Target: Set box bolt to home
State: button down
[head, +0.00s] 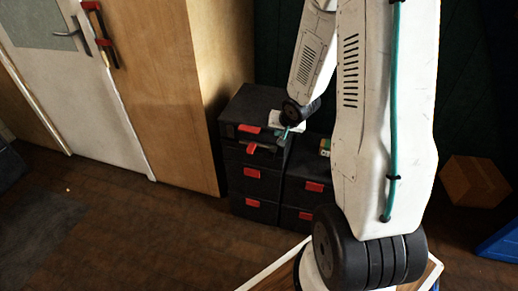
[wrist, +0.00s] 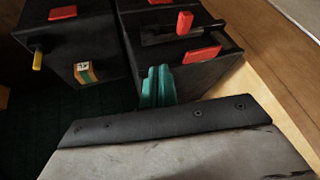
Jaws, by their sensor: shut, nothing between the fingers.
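Stacked black boxes stand with red latches on their fronts. What looks like the box bolt, a dark bar with a red knob (wrist: 184,22), lies across a box face at the top of the wrist view. My gripper (wrist: 158,86) shows as two teal fingers pressed together, empty. In that picture it is below and left of the knob, beside a red latch (wrist: 203,53), with no clear contact. In the head view my gripper (head: 287,131) is in front of the upper left stack (head: 255,107). The bolt's home mark cannot be made out.
A shorter black stack (head: 310,180) adjoins on the right, with a small labelled carton (head: 325,146) on it. A wooden cabinet (head: 215,90) stands close on the left, beside a white door (head: 88,95). A cardboard box (head: 475,181) is at right. The floor in front is clear.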

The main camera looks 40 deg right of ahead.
notch_tip(320, 180, down, 6)
jog(key=m+t+y, duration=0.1)
jog(key=shift+d, duration=0.25)
jog(key=shift+w+f, duration=0.1)
jog(key=x, duration=1)
jog(key=shift+w+a+f, duration=0.15)
jog(key=shift+w+a, duration=0.9)
jog(key=shift+w, duration=0.1)
jog(key=shift+w+a, duration=0.3)
jog(key=shift+w, duration=0.15)
